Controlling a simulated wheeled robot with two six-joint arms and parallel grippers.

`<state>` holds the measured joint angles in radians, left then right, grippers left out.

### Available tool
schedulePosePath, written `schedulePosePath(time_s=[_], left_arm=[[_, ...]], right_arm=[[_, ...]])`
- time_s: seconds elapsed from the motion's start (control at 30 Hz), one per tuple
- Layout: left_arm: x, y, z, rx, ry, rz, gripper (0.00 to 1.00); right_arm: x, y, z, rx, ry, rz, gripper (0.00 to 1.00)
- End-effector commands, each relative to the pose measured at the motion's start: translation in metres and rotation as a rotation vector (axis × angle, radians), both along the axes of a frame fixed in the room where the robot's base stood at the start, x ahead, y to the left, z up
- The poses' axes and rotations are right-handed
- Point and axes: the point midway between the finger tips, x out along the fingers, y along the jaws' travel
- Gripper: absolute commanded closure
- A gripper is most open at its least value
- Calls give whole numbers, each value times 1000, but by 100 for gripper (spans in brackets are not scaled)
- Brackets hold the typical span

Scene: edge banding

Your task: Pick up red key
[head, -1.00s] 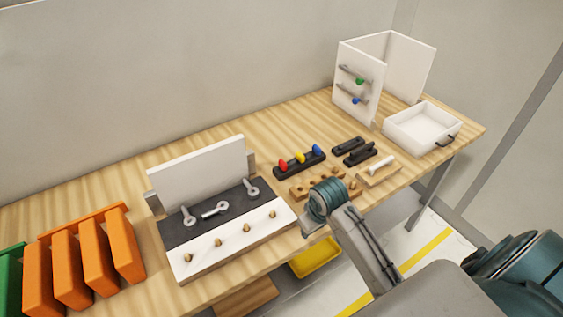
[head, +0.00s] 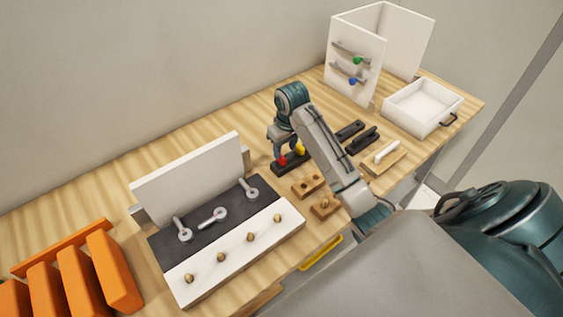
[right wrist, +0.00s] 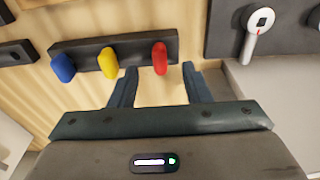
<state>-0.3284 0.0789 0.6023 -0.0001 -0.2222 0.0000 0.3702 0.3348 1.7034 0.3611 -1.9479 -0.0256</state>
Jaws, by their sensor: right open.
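The red key (right wrist: 160,58) stands in a black holder (right wrist: 85,53) at the end of a row with a yellow key (right wrist: 108,62) and a blue key (right wrist: 63,68). In the head view the red key (head: 283,160) shows just below my right gripper (head: 286,152). In the right wrist view my right gripper (right wrist: 160,88) is open. Its two fingers point toward the holder, with the red key between their lines and a little beyond the tips. Nothing is between the fingers. My left gripper is not in view.
A dark panel with wrenches and a white strip with knobs (head: 235,250) lies left of the holder. Wooden blocks (head: 308,186), black handles (head: 362,140) and a white drawer (head: 422,105) are to the right. Orange bins (head: 70,280) stand at the left.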

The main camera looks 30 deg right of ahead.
Motion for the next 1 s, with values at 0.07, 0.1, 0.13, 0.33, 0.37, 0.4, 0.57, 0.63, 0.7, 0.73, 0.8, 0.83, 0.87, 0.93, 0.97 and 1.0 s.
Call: schedulePosePath(time_s=[0.07, 0.1, 0.13, 0.33, 0.37, 0.4, 0.57, 0.63, 0.7, 0.73, 0.8, 0.83, 0.87, 0.93, 0.97, 1.0], left_arm=[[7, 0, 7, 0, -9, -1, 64], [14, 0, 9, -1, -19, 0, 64], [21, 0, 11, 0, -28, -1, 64], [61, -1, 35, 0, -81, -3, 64], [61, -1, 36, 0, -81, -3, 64], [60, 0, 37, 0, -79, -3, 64], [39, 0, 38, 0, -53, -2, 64], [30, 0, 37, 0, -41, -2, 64], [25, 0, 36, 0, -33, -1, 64], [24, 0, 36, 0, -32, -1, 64], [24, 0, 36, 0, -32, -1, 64], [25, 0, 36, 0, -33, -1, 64], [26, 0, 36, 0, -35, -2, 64], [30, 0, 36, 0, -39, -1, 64], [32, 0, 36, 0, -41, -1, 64], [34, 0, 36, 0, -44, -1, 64]], right_arm=[[1, 0, -5, 0, 0, 0, 56], [2, 0, -7, -1, 0, 1, 56], [3, 0, -9, -1, 0, 1, 56], [11, 2, -33, 1, 3, 0, 56], [12, 2, -38, 1, 2, 0, 56], [12, 2, -45, 0, 2, 0, 56], [14, 1, -58, -2, -2, 1, 56], [14, 1, -59, -2, -3, 1, 56], [14, 1, -59, -2, -3, 1, 56], [14, 1, -59, -2, -3, 1, 56], [14, 1, -59, -2, -3, 1, 62], [14, 1, -59, -2, -3, 1, 68], [14, 1, -59, -2, -3, 1, 74], [14, 1, -59, -2, -3, 1, 88], [14, 1, -59, -2, -3, 1, 94], [14, 1, -59, -2, -3, 1, 100]])
